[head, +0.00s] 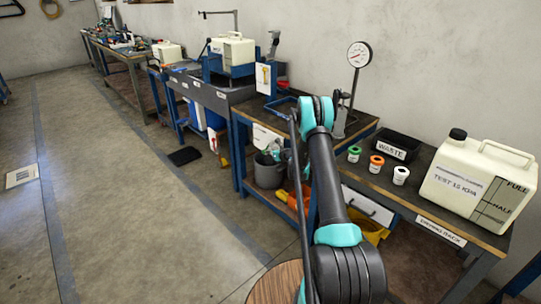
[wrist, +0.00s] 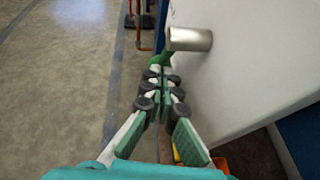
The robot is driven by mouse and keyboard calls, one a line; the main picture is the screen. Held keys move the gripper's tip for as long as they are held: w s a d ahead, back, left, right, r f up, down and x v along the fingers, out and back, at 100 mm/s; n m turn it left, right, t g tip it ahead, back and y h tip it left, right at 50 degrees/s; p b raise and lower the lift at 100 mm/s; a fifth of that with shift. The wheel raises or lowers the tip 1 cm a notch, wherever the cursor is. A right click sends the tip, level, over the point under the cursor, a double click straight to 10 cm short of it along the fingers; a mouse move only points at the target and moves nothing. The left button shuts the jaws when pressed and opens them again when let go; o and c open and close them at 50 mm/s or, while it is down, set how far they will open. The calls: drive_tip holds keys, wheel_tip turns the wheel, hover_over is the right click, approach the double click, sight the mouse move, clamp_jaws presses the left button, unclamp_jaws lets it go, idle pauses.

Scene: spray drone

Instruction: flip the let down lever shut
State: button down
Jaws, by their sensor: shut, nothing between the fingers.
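My gripper (wrist: 163,80) is shut and empty in the wrist view, its fingertips together beside a white panel. A small green part (wrist: 160,59) shows just past the fingertips, under a short metal cylinder (wrist: 189,39) on the panel. It may be the let down lever, but I cannot tell for sure, nor whether the fingers touch it. The fingers hide part of it. In the head view my gripper (head: 274,150) is small, near a white panel (head: 267,136) below the bench edge. The green part cannot be made out there.
The bench holds a white jug (head: 479,188), a black waste tray (head: 395,146), several small pots and a round gauge (head: 359,55). A grey bucket (head: 269,170) stands under the bench. Another white jug (head: 233,51) sits on a blue stand.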

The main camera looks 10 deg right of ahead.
drive_tip(key=shift+w+a+r+t, duration=0.15)
drive_tip(key=shift+w+a+t, duration=0.15)
drive_tip(key=shift+w+a, duration=0.5)
drive_tip(key=shift+w+r+y, duration=0.1)
drive_tip(key=shift+w+y, duration=0.15)
drive_tip(key=shift+y, duration=0.15)
idle(1.2)
